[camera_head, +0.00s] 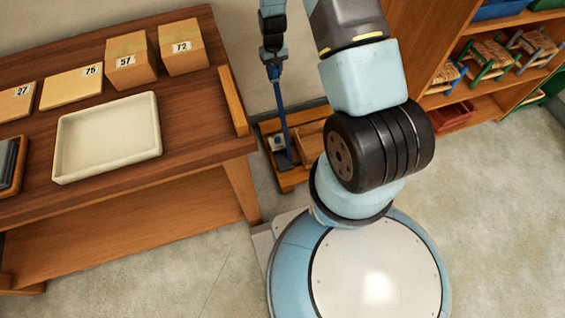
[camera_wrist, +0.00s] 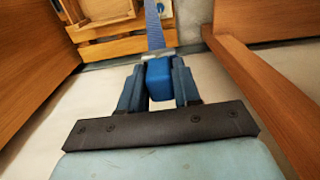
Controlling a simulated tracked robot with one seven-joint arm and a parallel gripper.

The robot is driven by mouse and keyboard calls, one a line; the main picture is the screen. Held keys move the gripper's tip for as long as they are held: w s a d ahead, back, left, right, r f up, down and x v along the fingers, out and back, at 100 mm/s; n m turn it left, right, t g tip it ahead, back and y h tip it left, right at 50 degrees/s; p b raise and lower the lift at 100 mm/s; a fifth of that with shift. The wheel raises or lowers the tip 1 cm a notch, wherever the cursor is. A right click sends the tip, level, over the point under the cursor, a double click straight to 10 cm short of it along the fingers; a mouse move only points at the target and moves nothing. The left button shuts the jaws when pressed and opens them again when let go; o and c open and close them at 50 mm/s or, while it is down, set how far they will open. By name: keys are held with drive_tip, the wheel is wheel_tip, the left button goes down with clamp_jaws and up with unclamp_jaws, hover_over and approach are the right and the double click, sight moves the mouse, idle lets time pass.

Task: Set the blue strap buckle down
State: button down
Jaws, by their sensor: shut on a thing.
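The blue strap buckle (camera_wrist: 158,72) sits between the two fingers of my gripper (camera_wrist: 158,84) in the wrist view. The fingers are shut on it. A blue strap (camera_wrist: 153,25) runs from the buckle away from the gripper. In the head view my gripper (camera_head: 273,68) is to the right of the workbench, and the strap (camera_head: 281,115) hangs down from it. The strap's lower end is over or at a low wooden pallet (camera_head: 293,180); I cannot tell whether it touches. The buckle is mostly hidden by the fingers in the head view.
The workbench (camera_head: 200,150) at left carries a cream tray (camera_head: 155,140) and several numbered boxes; a wooden strip (camera_head: 233,100) edges its right end. A shelf (camera_head: 480,95) with small stools stands at right. Open floor (camera_head: 490,210) lies at lower right.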

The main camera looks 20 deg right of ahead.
drive_tip(key=shift+s+a+f, duration=0.1)
drive_tip(key=shift+s+f, duration=1.8)
drive_tip(key=shift+f, duration=6.2)
drive_tip(key=shift+s+d+f, duration=0.1)
drive_tip(key=shift+s+f, duration=1.75)
drive_tip(key=shift+f, duration=6.25)
drive_tip(key=shift+s+a+f, duration=0.1)
drive_tip(key=shift+s+f, duration=1.8)
drive_tip(key=shift+f, duration=6.2)
drive_tip(key=shift+f, duration=0.1)
drive_tip(key=c, duration=0.8)
unclamp_jaws()
